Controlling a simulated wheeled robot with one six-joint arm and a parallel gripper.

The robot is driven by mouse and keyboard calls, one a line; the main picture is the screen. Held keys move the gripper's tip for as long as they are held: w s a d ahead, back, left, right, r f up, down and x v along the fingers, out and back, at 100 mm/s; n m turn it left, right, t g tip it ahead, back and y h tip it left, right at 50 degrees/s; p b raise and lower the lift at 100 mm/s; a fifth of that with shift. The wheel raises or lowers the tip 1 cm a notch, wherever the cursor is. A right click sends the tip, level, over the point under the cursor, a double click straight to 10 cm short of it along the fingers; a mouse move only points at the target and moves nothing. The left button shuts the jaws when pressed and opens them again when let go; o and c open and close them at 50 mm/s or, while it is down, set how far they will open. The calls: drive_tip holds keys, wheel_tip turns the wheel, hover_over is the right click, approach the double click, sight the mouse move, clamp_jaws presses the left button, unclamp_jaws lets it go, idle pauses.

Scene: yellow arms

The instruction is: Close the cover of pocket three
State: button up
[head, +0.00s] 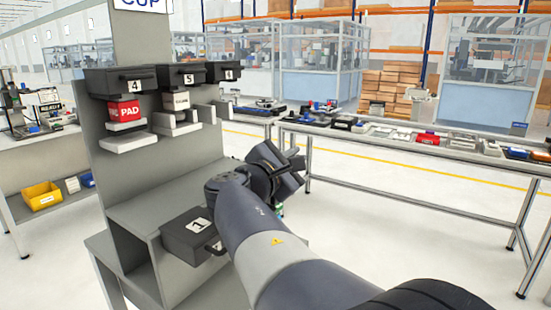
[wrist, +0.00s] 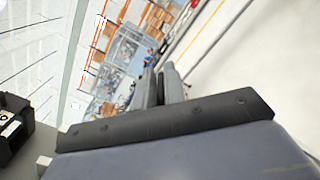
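Pocket three is not identifiable; in the head view my arm hides the lower row of the grey stand to the right of the pocket labelled 1 (head: 198,236). That pocket is a dark box on the lower shelf, with a handle at its front. My gripper (head: 293,160) is raised in front of the stand, right of its panel. In the wrist view its two fingers (wrist: 160,87) lie close together, apparently shut, with nothing seen between them. A dark box (wrist: 14,128) with a pale label or content shows at the left edge; I cannot tell which pocket it is.
Dark boxes labelled 4 (head: 121,81), 5 (head: 181,75) and 6 (head: 223,72) hang in the upper row. A red PAD packet (head: 124,110) sits below 4. A long bench (head: 400,142) with parts stands behind at right. Open floor (head: 400,220) lies between.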

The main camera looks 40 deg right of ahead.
drive_tip(key=o, duration=0.4)
drive_tip(key=shift+a, duration=0.1)
drive_tip(key=v, duration=1)
drive_tip(key=shift+s+a, duration=0.2)
drive_tip(key=shift+a, duration=0.05)
idle(0.3)
drive_tip(key=shift+x, duration=5.4)
drive_tip(key=shift+w, duration=0.1)
drive_tip(key=shift+a, duration=0.15)
